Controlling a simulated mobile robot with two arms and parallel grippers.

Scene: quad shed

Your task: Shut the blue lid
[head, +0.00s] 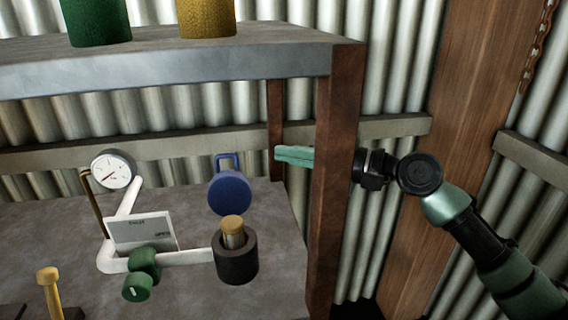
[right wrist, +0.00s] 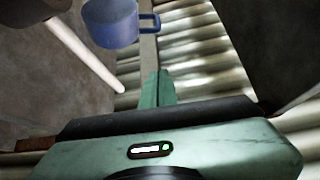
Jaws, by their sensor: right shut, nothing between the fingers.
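The blue lid (head: 230,193) stands raised behind a dark round pot (head: 237,262), with its loop handle at the top. The pot's mouth is uncovered and a tan cylinder (head: 233,232) sticks up out of it. My right gripper (head: 277,154) is shut and empty, to the right of the lid and a little above it, apart from it. Its arm passes behind the brown shelf post. In the right wrist view the blue lid (right wrist: 110,24) is at the upper left, beyond the shut fingers (right wrist: 158,88). My left gripper is not in view.
A brown post (head: 333,180) stands between my right arm and the pot. A shelf (head: 180,62) overhead carries a green and a yellow cylinder. Left of the pot are a white pipe, a gauge (head: 113,170), a sign and a green valve knob (head: 140,275).

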